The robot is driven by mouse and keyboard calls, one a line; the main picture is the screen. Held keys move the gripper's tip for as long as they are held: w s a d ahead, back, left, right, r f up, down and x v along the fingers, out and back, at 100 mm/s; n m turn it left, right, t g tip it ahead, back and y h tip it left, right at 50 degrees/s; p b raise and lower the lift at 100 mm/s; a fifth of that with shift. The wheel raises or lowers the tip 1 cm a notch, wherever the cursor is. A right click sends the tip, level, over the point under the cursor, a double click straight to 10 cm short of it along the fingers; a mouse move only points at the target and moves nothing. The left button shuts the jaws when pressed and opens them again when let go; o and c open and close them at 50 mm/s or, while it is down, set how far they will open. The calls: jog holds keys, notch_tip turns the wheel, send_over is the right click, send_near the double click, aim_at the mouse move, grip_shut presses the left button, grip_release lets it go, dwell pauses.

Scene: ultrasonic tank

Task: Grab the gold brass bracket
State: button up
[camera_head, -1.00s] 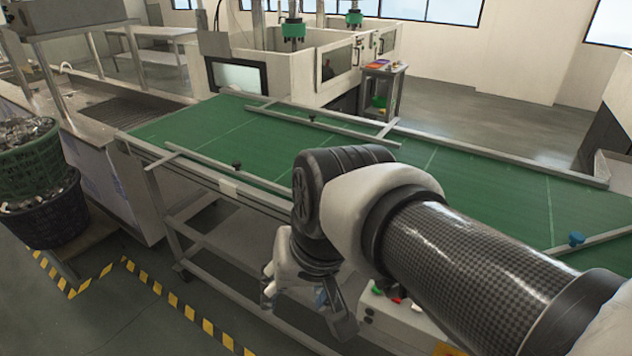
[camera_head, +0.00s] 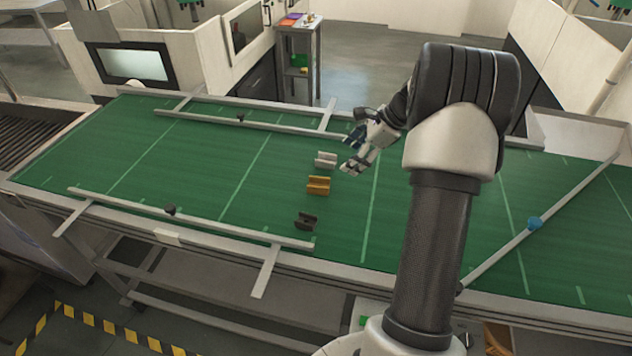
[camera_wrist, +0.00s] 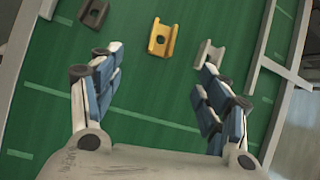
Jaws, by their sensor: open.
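The gold brass bracket (camera_head: 318,185) lies on the green conveyor belt (camera_head: 235,180), in the middle of a row of three brackets. In the wrist view the gold bracket (camera_wrist: 162,39) is beyond my fingertips, between their lines and apart from both. My gripper (camera_head: 350,155) is open and empty above the belt, to the upper right of the gold bracket in the head view. In the wrist view its blue-padded fingers (camera_wrist: 160,62) are spread wide. The right fingertip is close to the silver bracket (camera_wrist: 208,53); I cannot tell whether they touch.
The silver bracket (camera_head: 325,160) lies behind the gold one, and a dark bracket (camera_head: 306,221) lies in front of it. Metal guide rails (camera_head: 200,222) run along the belt. A diagonal bar (camera_head: 540,222) crosses it at right. The belt left of the brackets is clear.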

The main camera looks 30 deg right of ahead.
aim_at(321, 180)
jog(key=b+x, duration=0.4)
jog(key=x, duration=1.2)
jog(key=shift+w+f, duration=0.15)
jog(key=shift+w, duration=0.15)
grip_shut()
